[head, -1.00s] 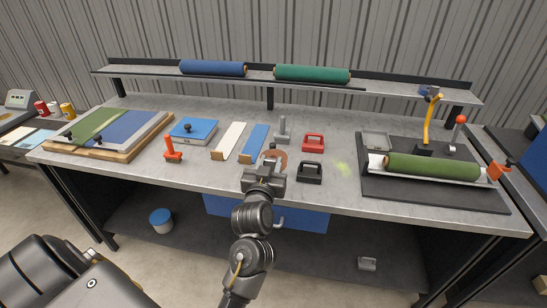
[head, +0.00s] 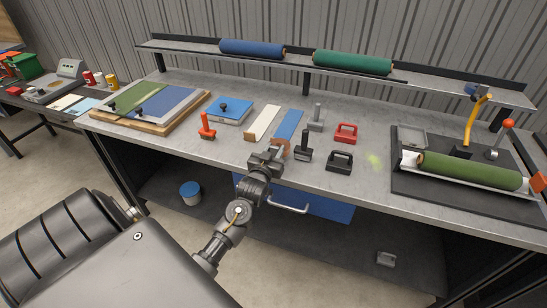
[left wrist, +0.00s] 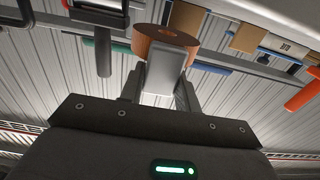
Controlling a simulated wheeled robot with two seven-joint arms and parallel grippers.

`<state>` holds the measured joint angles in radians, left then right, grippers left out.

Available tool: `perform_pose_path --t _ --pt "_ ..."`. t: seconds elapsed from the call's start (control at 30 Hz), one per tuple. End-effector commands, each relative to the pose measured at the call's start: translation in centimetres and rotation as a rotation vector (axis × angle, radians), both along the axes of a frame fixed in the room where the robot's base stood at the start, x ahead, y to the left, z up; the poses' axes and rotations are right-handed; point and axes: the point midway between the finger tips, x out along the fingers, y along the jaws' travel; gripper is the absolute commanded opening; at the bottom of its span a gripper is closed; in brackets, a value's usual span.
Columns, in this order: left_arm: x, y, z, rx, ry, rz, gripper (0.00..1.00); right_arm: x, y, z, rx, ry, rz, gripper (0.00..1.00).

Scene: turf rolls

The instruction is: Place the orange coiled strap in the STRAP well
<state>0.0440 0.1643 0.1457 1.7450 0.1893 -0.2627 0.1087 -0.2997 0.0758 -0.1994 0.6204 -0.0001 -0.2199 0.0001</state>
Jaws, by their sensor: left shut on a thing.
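The orange coiled strap (left wrist: 168,42) shows in the left wrist view as an orange-brown roll with a hole in its end, at the tips of my gripper fingers. My left gripper (head: 270,157) is shut on it at the bench's front edge, near the brown end of the blue strip. In the left wrist view my left gripper (left wrist: 163,72) points at the roll, and a pale grey block covers part of it. In the head view the gripper mostly hides the strap. I cannot make out a well marked STRAP. My right gripper is not in view.
A black upright tool (head: 303,146) stands close right of my gripper. An orange tool (head: 207,127) stands left. A green roll (head: 470,170) lies on the dark mat at right.

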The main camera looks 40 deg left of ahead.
Motion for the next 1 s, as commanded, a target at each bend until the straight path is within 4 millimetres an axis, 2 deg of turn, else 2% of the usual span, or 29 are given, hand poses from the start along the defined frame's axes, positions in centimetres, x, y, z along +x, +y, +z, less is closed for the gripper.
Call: perform_pose_path --t 0.03,0.2,0.3,0.67,0.7,0.83,1.0 --pt "0.1 0.5 -0.5 0.002 0.004 0.002 0.07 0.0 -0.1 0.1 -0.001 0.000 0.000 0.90" --pt "0.1 0.4 -2.7 0.000 0.004 0.001 0.07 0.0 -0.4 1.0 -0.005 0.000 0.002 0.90" --pt "0.1 0.4 -3.4 -0.001 0.002 0.001 0.07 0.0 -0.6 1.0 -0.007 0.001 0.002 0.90" --pt "0.1 0.4 -3.8 0.001 0.001 0.001 0.07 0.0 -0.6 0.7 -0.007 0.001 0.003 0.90" --pt "0.1 0.4 -3.8 0.000 0.002 0.001 0.36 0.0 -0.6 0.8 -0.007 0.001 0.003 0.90" --pt "0.0 0.4 -3.7 0.000 0.002 0.001 0.53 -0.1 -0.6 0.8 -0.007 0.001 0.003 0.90" --pt "0.0 0.4 -3.7 0.000 0.002 0.001 0.54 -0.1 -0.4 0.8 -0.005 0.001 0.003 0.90"
